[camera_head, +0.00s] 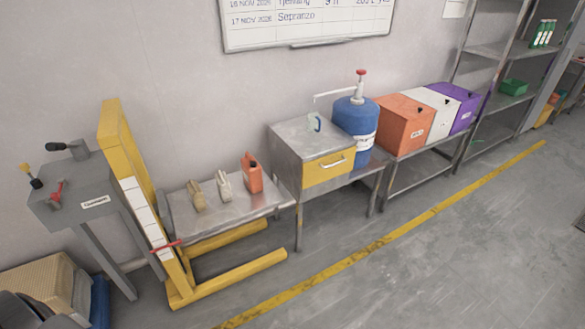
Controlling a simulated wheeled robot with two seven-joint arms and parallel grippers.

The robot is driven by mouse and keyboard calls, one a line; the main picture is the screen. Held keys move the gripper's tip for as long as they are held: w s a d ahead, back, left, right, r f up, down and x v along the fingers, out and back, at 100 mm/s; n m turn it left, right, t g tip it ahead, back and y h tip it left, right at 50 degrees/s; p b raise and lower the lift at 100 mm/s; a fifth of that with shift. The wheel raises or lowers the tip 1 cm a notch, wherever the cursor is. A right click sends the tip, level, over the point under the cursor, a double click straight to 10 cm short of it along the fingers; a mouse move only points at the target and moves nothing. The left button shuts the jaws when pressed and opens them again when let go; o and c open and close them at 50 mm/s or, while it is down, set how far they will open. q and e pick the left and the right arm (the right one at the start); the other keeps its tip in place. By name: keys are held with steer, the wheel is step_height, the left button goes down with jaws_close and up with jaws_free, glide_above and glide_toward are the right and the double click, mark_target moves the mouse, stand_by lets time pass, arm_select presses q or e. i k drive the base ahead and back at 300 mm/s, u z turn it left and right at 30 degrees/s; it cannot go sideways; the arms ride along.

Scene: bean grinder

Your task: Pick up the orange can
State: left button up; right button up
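The orange can (252,173) stands upright on a low metal table (230,209), near the table's right back part. It has a narrow neck and a handle at the top. Nothing touches or covers it. Neither of my grippers shows in this view, so where they are and whether they are open cannot be seen.
Two beige items (224,186) stand left of the can. A yellow lifting frame (140,190) with long floor legs flanks the table's left side. A metal cabinet with a yellow drawer (328,173) stands to its right. Open grey floor (450,260) lies in front.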

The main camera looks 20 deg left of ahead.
mark_target(251, 171)
steer(key=z, duration=0.65)
steer(key=i, duration=2.4)
steer(key=u, duration=1.4)
steer(key=i, duration=0.85)
steer(key=u, duration=0.9)
